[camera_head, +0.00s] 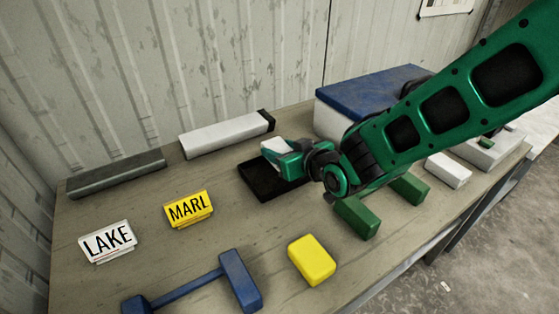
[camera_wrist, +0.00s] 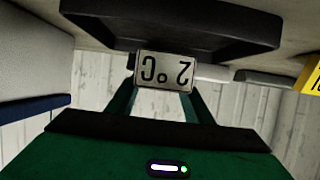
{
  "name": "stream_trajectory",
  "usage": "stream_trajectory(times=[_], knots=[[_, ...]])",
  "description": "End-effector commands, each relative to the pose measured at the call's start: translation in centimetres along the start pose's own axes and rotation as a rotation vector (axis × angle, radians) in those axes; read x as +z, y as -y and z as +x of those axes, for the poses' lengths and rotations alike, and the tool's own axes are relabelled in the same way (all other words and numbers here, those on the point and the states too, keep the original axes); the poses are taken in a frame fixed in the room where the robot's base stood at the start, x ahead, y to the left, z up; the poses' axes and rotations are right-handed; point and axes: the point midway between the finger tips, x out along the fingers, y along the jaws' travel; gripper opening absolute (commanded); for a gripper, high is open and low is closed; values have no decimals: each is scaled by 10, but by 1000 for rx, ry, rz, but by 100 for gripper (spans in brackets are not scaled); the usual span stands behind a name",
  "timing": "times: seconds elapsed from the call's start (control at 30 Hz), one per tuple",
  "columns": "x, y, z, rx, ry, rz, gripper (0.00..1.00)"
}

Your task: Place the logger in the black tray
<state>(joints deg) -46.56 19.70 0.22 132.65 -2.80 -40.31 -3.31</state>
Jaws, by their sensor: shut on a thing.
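The logger (camera_wrist: 166,70) is a small pale box with a "2°C" display, upside down in the wrist view. My gripper (camera_wrist: 163,98) is shut on it, a finger on each side. In the head view the logger (camera_head: 275,147) shows as a white piece at the tip of my gripper (camera_head: 283,155), over the far part of the black tray. The black tray (camera_head: 262,193) is shallow and lies on the table. It also shows in the wrist view (camera_wrist: 175,42). My gripper hides part of the tray, and I cannot tell whether the logger touches it.
Behind the tray lie a white bar (camera_head: 222,135) and a grey bar (camera_head: 115,174). MARL (camera_head: 189,210) and LAKE (camera_head: 107,242) signs stand left. A yellow block (camera_head: 312,260), blue stand (camera_head: 239,281) and green stand (camera_head: 358,217) are in front. A blue-lidded box (camera_head: 335,122) stands right.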

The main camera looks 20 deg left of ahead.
Motion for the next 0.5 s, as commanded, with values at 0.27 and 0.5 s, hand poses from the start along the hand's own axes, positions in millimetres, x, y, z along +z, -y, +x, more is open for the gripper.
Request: stream_trajectory(times=[0.27,0.5], knots=[[30,1,12,-2,4,-1,10],[36,1,15,-1,-1,-1,10]])
